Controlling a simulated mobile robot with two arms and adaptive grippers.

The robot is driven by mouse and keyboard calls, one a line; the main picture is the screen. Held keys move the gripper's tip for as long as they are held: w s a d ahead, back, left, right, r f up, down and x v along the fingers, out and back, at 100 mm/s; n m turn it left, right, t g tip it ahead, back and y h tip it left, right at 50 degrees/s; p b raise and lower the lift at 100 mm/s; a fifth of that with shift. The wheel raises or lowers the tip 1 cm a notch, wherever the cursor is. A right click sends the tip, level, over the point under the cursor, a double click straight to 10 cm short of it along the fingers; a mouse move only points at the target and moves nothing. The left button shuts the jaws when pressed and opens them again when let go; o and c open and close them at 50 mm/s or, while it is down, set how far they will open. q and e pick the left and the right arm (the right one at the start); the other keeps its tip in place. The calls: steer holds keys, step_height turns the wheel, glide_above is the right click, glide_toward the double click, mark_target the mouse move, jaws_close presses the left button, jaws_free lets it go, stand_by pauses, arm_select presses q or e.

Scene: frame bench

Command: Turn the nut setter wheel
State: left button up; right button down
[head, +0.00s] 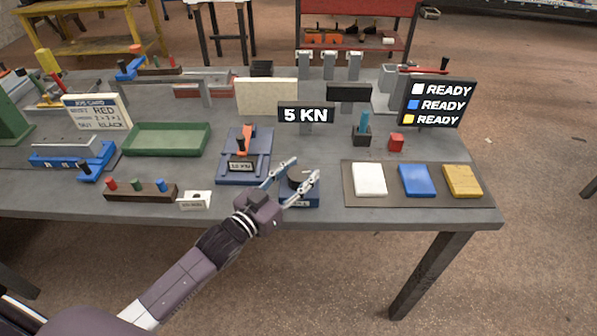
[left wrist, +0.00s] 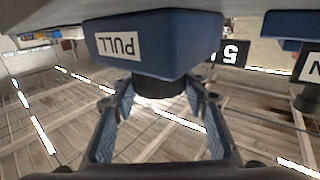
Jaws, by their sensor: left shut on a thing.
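A dark round wheel (head: 297,178) stands on a small blue base (head: 302,200) with a white label, near the table's front edge. In the left wrist view the wheel is a black cylinder (left wrist: 160,100) under the blue block (left wrist: 165,40); the block's label seems to read PULL. My left gripper (head: 304,168) has one finger on each side of the wheel and is shut on it. The left wrist view shows both fingers (left wrist: 165,90) at its sides. The fingers partly hide the wheel in the head view. My right gripper is not in view.
A blue fixture (head: 232,178) with an orange-topped lever stands just left of the wheel. A mat (head: 385,201) with white, blue and yellow pads lies to the right. Behind are the 5 KN sign (head: 306,113), a red block (head: 396,143) and the READY board (head: 436,101).

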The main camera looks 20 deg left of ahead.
arm_select(q)
steer(key=shift+r, duration=0.1)
steer(key=o, duration=1.1)
steer(key=shift+w, duration=0.1)
steer(key=shift+o, duration=0.3)
steer(key=shift+s+a+f, duration=0.1)
steer(key=shift+s+f, duration=0.1)
steer(key=shift+s, duration=0.15)
steer(key=v, duration=1.1)
steer(key=shift+s+r, duration=0.1)
